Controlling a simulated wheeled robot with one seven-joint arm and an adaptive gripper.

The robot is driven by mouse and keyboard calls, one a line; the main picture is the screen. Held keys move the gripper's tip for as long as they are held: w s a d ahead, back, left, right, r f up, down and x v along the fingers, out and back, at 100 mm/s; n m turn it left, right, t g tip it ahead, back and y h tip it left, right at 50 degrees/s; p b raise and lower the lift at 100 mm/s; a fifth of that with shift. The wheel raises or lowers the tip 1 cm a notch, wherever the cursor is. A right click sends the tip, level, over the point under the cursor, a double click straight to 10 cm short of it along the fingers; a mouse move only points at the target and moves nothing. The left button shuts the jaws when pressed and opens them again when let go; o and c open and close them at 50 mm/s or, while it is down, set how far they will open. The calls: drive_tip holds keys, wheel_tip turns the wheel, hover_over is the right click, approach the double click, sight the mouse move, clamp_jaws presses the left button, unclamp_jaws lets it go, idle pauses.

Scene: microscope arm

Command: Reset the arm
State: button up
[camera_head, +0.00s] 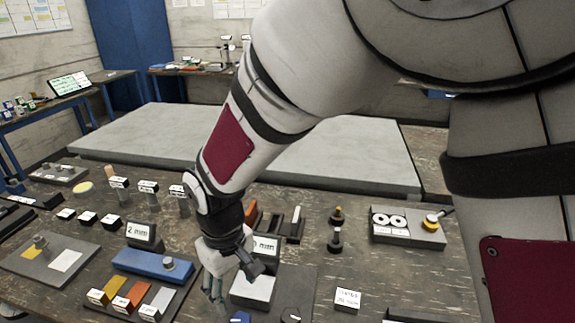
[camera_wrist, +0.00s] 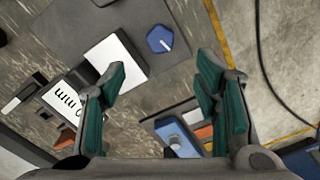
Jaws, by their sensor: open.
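My gripper (camera_wrist: 163,72) points down over the workbench, its two teal-padded fingers spread apart with nothing between them. It also shows in the head view (camera_head: 216,285), partly hidden by its own wrist. Below it in the wrist view is a dark grey plate (camera_wrist: 85,22) with a white block (camera_wrist: 112,58) and a blue knob (camera_wrist: 159,39). A label sign reading "0 mm" (camera_wrist: 66,100) lies left of the left finger. A blue block with a round knob (camera_wrist: 178,135) shows between the fingers, lower in the view. I cannot identify any microscope arm.
The workbench is crowded. A "2 mm" sign (camera_head: 141,232), yellow, orange and grey blocks (camera_head: 131,293), and a tray with two white rings (camera_head: 408,231) surround my gripper. A large grey slab (camera_head: 345,160) lies behind.

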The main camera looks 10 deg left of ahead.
drive_tip(key=w+d+r+m+t, duration=0.1)
drive_tip(key=d+r+m, duration=0.2)
drive_tip(key=d+r, duration=0.55)
drive_tip(key=w+d+r+m+t, duration=0.1)
drive_tip(key=d+r+m, duration=0.1)
drive_tip(key=d+r, duration=0.65)
drive_tip(key=s+d+r+m+t, duration=0.1)
drive_tip(key=s+d+m, duration=0.2)
drive_tip(key=s+d, duration=0.2)
drive_tip(key=s+d+r+m+t, duration=0.1)
drive_tip(key=s+d, duration=0.5)
drive_tip(key=d, duration=0.6)
drive_tip(key=shift+s+d+r+m+t, duration=0.2)
drive_tip(key=shift+s+r+m+t, duration=0.15)
drive_tip(key=shift+m, duration=0.55)
drive_tip(key=shift+w, duration=0.1)
